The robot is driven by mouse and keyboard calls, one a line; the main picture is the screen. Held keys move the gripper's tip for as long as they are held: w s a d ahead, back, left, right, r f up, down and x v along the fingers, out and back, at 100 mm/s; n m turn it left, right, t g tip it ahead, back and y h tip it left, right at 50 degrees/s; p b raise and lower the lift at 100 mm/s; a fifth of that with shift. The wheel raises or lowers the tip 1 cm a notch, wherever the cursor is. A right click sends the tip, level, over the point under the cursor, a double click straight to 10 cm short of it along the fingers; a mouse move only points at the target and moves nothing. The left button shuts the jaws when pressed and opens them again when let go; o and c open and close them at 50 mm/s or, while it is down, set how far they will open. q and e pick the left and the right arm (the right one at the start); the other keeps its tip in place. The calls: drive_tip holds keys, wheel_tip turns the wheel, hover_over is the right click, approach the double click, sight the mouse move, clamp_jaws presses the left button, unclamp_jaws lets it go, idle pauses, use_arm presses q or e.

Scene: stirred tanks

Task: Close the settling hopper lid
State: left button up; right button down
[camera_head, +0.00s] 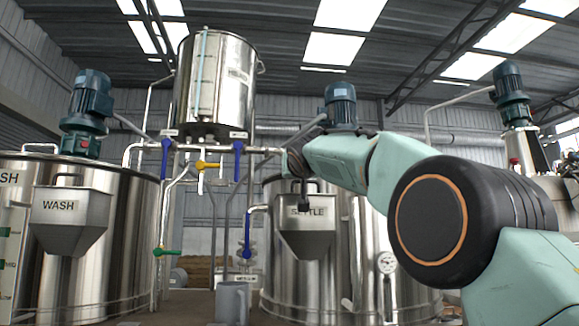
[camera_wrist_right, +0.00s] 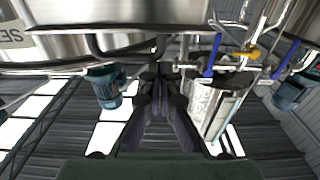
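The settling hopper (camera_head: 306,238), a metal funnel box marked SETTLE, is on the front of the middle tank in the head view. My right arm reaches in from the right, and my right gripper (camera_head: 298,168) is just above the hopper's top. The lid is hard to make out there behind the dark gripper parts. In the right wrist view a dark bar handle (camera_wrist_right: 125,54) runs along a shiny metal panel. The fingers of my right gripper (camera_wrist_right: 161,78) point at this panel beside the handle's end. Their opening and any contact are unclear. My left gripper is out of view.
The WASH tank and its hopper (camera_head: 70,220) stand at the left. A raised steel vessel (camera_head: 215,85) hangs behind, with blue-handled valves and a yellow valve (camera_head: 208,165) under it. A grey mug (camera_head: 232,302) stands at the bottom centre. A gauge (camera_head: 387,262) is on the middle tank.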

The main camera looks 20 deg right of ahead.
drive_tip(key=shift+s+f, duration=0.1)
drive_tip(key=shift+f, duration=0.2)
drive_tip(key=v, duration=0.7)
drive_tip(key=shift+s+r, duration=0.15)
drive_tip(key=shift+r, duration=0.1)
drive_tip(key=shift+a, duration=0.1)
